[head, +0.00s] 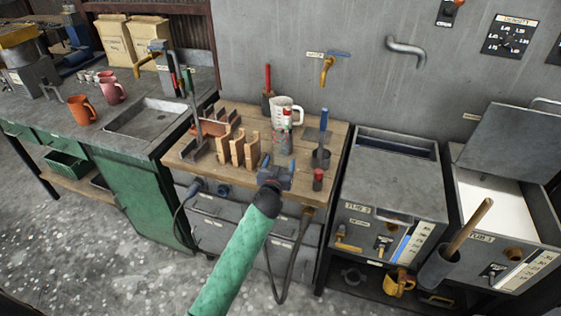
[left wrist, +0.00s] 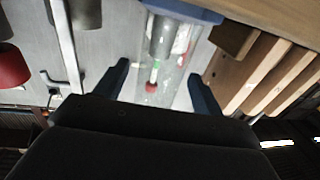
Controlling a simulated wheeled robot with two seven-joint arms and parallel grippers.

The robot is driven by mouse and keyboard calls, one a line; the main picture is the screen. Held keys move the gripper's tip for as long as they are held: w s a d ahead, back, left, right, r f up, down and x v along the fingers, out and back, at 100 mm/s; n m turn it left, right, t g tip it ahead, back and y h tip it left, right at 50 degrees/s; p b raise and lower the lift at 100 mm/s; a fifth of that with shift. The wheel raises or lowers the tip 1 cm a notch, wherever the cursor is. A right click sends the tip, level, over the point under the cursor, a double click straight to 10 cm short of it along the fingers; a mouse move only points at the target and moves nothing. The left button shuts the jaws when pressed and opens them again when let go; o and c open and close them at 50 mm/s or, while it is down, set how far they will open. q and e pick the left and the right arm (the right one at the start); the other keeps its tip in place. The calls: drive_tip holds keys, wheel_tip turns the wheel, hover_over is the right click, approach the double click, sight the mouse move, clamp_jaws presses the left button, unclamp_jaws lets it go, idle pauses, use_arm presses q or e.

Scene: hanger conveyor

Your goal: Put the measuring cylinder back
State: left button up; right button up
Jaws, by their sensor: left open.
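A clear cylinder, which looks like the measuring cylinder (head: 282,140), stands on the wooden bench top (head: 335,150), with red and dark items showing in or through it. In the left wrist view the clear cylinder (left wrist: 168,62) lies between and beyond my two blue fingers, with a blue piece at its upper end. My left gripper (head: 278,166) is open and empty in front of the cylinder, low over the bench's front edge. I cannot tell whether either finger touches it. My right gripper is not in view.
A wooden slotted rack (head: 238,150) stands close to the left of the cylinder. A white jug (head: 287,106) is behind it. Metal tanks (head: 395,185) are further right.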

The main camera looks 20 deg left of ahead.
use_arm(q)
drive_tip(key=s+b, duration=0.3)
drive_tip(key=s, duration=0.6)
drive_tip(key=s+d+f+m+g, duration=0.1)
drive_tip(key=s+f+g, duration=0.3)
drive_tip(key=s+f, duration=0.75)
drive_tip(key=s+d+f+g, duration=0.1)
drive_tip(key=s+f+g, duration=0.35)
drive_tip(key=f, duration=1.35)
drive_tip(key=s+d+f+m+g+h, duration=0.1)
drive_tip(key=s+f+g, duration=0.3)
drive_tip(key=s+f, duration=0.5)
drive_tip(key=s+d+f+m+g+h, duration=0.1)
drive_tip(key=s+d+f+g, duration=0.2)
drive_tip(key=s+f, duration=0.6)
drive_tip(key=s+g, duration=0.1)
drive_tip(key=s, duration=0.5)
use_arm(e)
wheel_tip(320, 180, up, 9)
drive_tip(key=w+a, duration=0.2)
use_arm(q)
drive_tip(key=shift+r, duration=0.1)
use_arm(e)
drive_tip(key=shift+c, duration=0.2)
